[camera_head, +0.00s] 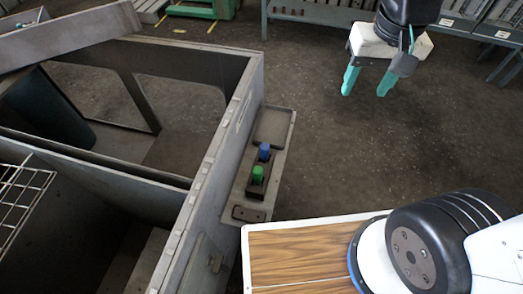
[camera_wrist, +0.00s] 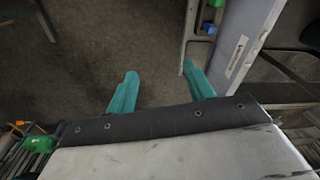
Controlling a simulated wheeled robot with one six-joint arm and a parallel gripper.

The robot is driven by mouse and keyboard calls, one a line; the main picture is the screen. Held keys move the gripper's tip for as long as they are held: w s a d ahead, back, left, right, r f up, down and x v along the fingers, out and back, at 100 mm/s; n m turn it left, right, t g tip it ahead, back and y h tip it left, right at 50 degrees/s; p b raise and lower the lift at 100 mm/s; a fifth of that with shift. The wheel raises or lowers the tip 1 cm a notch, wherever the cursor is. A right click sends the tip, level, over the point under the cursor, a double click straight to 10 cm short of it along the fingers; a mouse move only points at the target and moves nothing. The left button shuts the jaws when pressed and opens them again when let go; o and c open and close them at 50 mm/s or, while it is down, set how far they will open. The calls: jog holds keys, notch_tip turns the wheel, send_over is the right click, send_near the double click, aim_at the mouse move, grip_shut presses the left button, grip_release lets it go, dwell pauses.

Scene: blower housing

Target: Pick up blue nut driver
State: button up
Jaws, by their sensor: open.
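The blue nut driver (camera_head: 264,151) stands upright in a holder on the narrow grey side shelf (camera_head: 272,128) of the housing; only its blue handle shows. A green-handled driver (camera_head: 257,174) stands just in front of it on the same shelf. My gripper (camera_head: 365,86) is open and empty, up and to the right of the blue driver, well apart from it, above the floor. In the wrist view the teal fingers (camera_wrist: 158,82) are spread with nothing between them. The blue handle (camera_wrist: 209,28) shows near the top, right of the fingers, with the green handle (camera_wrist: 216,3) at the edge.
The big grey housing (camera_head: 206,165) with open compartments fills the left; its wall rises beside the shelf. A wood-topped surface (camera_head: 300,255) lies at the front. Shelving (camera_head: 320,14) stands at the back. The floor (camera_head: 330,150) right of the shelf is clear.

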jog(key=w+a+f+m, duration=0.1)
jog(key=w+a+f, duration=0.8)
jog(key=f, duration=0.3)
jog(key=m+g, duration=0.1)
send_over(265, 146)
jog(key=d, duration=0.2)
notch_tip(265, 146, down, 10)
jog(key=shift+m, duration=0.5)
jog(key=f, duration=0.2)
jog(key=a+f, duration=0.1)
jog(key=f, duration=0.2)
jog(key=a+f, duration=0.1)
jog(key=f, duration=0.2)
jog(key=shift+s+f, duration=0.1)
jog(key=shift+s, duration=0.1)
jog(key=shift+w+f, duration=0.2)
jog(key=shift+f, duration=2.5)
grip_shut()
